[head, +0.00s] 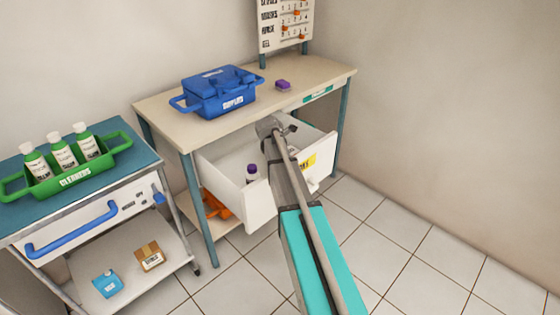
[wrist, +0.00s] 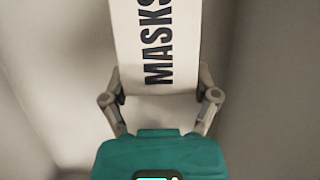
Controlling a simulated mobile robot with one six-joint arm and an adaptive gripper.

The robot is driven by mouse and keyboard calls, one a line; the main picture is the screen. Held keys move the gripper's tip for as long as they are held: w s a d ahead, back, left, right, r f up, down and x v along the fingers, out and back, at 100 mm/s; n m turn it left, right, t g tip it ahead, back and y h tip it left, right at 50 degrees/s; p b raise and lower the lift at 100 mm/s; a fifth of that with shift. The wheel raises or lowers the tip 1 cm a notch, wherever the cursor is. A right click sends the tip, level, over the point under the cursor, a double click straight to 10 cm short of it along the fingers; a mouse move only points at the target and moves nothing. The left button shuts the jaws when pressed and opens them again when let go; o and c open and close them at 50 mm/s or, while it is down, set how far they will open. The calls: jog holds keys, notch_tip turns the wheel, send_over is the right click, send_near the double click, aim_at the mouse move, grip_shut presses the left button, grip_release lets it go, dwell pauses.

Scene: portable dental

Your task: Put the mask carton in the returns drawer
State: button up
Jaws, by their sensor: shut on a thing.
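The mask carton (wrist: 155,40) is white with "MASKS" in black letters. In the wrist view my gripper (wrist: 160,82) is shut on it, one finger on each side. In the head view my arm hides the carton, so its height over the drawer cannot be told. A white drawer (head: 262,203) stands pulled out under the beige table, with a partly hidden yellow label on its front. My arm reaches across this drawer's front. A small bottle with a dark cap (head: 251,172) stands inside the drawer at the left.
A blue case (head: 219,92) and a purple item (head: 283,85) are on the table (head: 160,105). A board (head: 286,22) stands behind. Left, a cart (head: 70,205) holds a green bottle carrier (head: 75,177), with a brown box (head: 150,256) and blue box (head: 107,283) below. Floor at right is clear.

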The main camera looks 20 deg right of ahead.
jog(key=shift+f, duration=0.1)
jog(key=o, duration=1)
jog(key=p+v, duration=1.1)
jog(key=v, duration=0.1)
jog(key=shift+d, duration=0.1)
dwell(0.7)
